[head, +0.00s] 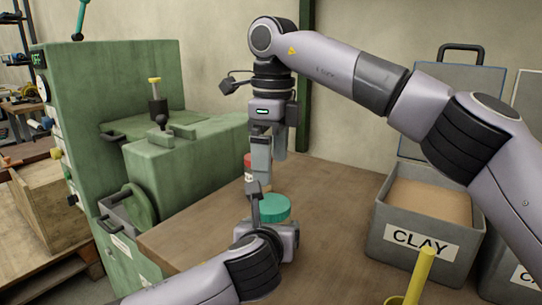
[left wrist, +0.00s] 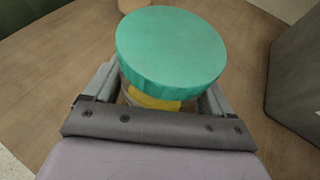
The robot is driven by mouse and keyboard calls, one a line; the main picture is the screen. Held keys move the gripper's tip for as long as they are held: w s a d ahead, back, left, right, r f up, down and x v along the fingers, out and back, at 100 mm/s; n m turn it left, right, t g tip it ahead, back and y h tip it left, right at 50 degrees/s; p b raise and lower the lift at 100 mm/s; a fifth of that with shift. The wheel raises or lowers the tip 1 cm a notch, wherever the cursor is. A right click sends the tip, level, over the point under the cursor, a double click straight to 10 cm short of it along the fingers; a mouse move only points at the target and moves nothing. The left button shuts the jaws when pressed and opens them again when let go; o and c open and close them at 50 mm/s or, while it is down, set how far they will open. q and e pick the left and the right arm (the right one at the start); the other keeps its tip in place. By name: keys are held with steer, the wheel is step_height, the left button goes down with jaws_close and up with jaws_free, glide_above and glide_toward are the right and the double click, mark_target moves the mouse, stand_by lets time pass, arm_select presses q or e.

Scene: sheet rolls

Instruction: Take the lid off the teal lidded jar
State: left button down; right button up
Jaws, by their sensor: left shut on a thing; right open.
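The jar's teal lid (head: 274,206) shows in the head view at the front of the wooden table, and it is on top of the jar in the left wrist view (left wrist: 171,47). Below the lid a strip of the jar body with a yellow patch (left wrist: 153,99) shows. My left gripper (left wrist: 166,100) is shut on the jar body below the lid, one finger at each side. In the head view my left gripper (head: 268,225) hides most of the jar body. My right gripper (head: 270,165) points down, open and empty, above and a little behind the lid.
A red-topped item (head: 247,164) stands behind my right gripper, partly hidden. A green machine (head: 190,160) borders the table on the left. A grey clay bin (head: 420,240) stands at the right, with a yellow rod (head: 422,272) in front. The table (head: 335,195) between jar and bin is clear.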

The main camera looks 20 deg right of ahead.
mark_target(271, 203)
steer(key=m, duration=1.5)
steer(key=shift+m, duration=0.4)
steer(key=m, duration=0.5)
steer(key=shift+s+a, duration=0.15)
steer(key=shift+s, duration=0.05)
steer(key=shift+f, duration=3.95)
